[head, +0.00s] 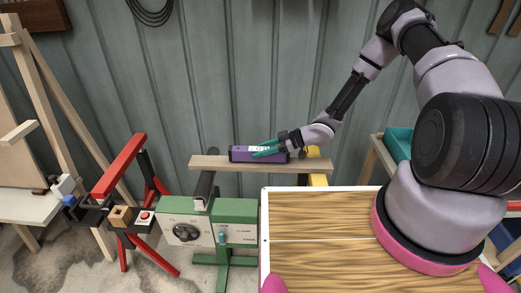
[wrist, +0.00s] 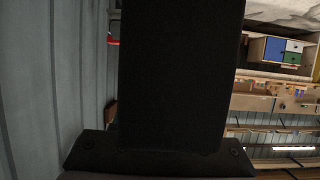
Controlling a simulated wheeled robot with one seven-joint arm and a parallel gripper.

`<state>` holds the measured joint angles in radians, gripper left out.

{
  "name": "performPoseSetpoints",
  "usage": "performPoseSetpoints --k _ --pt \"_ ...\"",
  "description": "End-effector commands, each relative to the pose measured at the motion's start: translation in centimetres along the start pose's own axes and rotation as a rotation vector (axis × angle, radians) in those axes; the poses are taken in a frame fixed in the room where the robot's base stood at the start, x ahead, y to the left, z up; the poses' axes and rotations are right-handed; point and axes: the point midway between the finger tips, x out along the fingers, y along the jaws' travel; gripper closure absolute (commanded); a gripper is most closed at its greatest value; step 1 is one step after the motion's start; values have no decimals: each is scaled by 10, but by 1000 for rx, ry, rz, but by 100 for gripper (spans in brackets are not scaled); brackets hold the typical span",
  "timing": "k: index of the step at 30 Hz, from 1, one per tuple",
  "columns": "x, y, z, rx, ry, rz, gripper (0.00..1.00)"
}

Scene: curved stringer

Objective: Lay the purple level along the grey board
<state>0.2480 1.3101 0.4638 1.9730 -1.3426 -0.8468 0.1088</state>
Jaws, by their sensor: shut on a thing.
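The purple level (head: 240,154) is at the middle of the head view, lengthwise along the board, with a pale vial area on its face. The board (head: 212,162), tan in this picture, runs left to right beneath it on supports. In the wrist view a large dark shape fills the middle and hides the level and fingertips.
A green and grey machine (head: 187,232) with a dial stands in front of the board. A red sawhorse (head: 118,168) is to the left. A yellow support (head: 318,180) is under the board's right part. A corrugated wall (head: 230,80) rises close behind.

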Motion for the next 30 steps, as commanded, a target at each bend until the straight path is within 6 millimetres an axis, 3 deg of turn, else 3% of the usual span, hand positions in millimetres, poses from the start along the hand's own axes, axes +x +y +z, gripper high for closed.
performPoseSetpoints --k 24,25,27,30 --pt "5 0 11 -1 0 0 100" --pt "4 0 10 -1 0 0 46" --pt "4 0 10 -1 0 0 23" --pt "4 0 10 0 0 0 23"
